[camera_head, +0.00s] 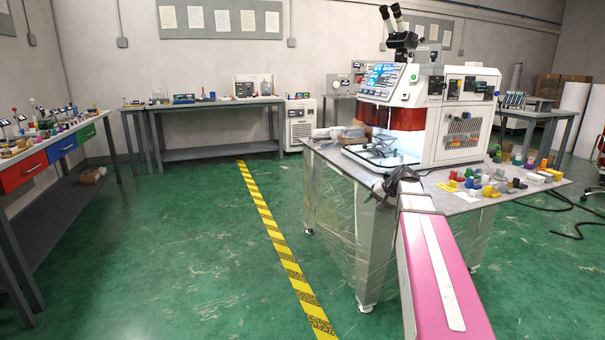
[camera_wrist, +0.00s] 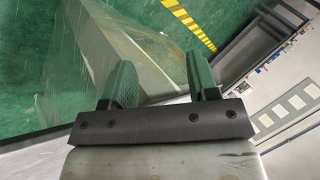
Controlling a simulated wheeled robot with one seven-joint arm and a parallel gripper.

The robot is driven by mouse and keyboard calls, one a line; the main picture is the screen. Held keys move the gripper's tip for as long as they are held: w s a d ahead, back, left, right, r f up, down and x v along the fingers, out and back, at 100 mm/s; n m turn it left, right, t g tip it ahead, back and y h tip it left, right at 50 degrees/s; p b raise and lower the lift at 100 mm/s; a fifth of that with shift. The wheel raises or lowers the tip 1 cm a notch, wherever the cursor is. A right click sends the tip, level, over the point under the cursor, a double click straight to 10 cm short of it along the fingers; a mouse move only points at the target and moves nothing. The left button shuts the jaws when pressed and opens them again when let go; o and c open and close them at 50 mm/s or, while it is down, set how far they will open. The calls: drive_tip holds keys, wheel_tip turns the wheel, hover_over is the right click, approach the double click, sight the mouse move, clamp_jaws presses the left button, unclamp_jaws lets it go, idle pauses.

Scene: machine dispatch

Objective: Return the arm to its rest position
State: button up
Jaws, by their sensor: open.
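My arm, a pink link with a pale stripe, reaches forward from the lower right of the head view. My gripper (camera_head: 393,185) is a small dark shape at the near left edge of the machine table (camera_head: 330,153). In the wrist view my gripper (camera_wrist: 160,85) shows two green fingers standing apart on a dark mount. Nothing is between the fingers. Past them, the wrist view shows the green floor and the table's wrapped side. Whether the gripper touches the table edge cannot be told.
A white machine (camera_head: 445,125) with a lit chamber stands on the table. Several small coloured parts (camera_head: 485,188) lie at its right front. A workbench (camera_head: 65,140) with red, blue and green drawers is at left. The green floor (camera_head: 190,240) is clear around the yellow-black tape (camera_head: 275,240).

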drive_tip(key=s+a+f+n+g+h, duration=0.1)
drive_tip(key=s+a+f, duration=0.3)
drive_tip(key=s+f, duration=0.7)
drive_tip(key=s+a+f+n+g+h, duration=0.2)
drive_tip(key=s+a+f+g+h, duration=0.2)
drive_tip(key=s+f, duration=0.8)
drive_tip(key=shift+s+a+f, duration=0.2)
drive_tip(key=shift+f, duration=0.3)
